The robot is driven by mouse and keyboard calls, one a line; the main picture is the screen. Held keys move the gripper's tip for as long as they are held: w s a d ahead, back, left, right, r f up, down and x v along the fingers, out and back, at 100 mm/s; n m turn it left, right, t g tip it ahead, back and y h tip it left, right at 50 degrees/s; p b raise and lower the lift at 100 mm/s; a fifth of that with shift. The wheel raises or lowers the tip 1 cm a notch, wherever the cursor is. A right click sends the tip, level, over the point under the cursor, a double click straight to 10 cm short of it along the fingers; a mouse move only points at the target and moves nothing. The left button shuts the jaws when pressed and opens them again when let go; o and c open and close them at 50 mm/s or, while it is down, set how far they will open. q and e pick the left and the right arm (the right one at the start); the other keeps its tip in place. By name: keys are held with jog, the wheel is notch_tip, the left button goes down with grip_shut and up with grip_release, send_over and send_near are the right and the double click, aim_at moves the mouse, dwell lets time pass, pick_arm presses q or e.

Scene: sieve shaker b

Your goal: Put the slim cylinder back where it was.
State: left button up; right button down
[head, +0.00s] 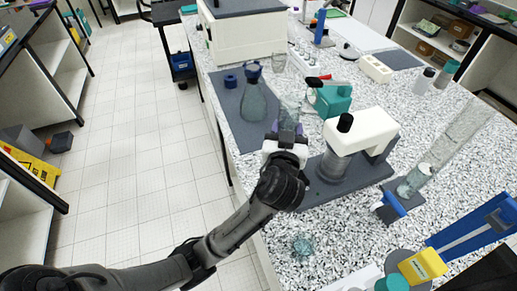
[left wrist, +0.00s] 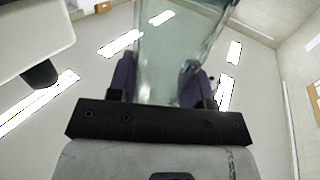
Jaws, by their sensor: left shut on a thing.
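My left gripper (head: 287,130) reaches over the bench from the front, its purple fingers shut on a clear glass vessel (head: 289,108). In the left wrist view the vessel (left wrist: 168,50) stands out beyond the fingers, between both purple pads, and looks empty. I cannot tell for sure whether it is the slim cylinder. A tall, clear, narrow cylinder (head: 450,138) stands at the right of the bench, apart from the gripper. My right gripper is not in view.
A conical flask (head: 253,102) and a blue ring (head: 230,81) are on the dark mat (head: 229,101) left of the vessel. A white device (head: 362,130) on a dark base is close right of my gripper. A teal device (head: 334,100) is behind.

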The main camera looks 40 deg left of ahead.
pick_arm(q)
jog(key=a+f+b, duration=0.2)
jog(key=a+f, duration=0.7)
jog(key=shift+w+f+b, duration=0.2)
jog(key=shift+f+b, duration=0.05)
jog(key=shift+b, duration=0.05)
jog(key=shift+a, duration=0.1)
jog(key=shift+f, duration=0.15)
jog(key=o, duration=1.1)
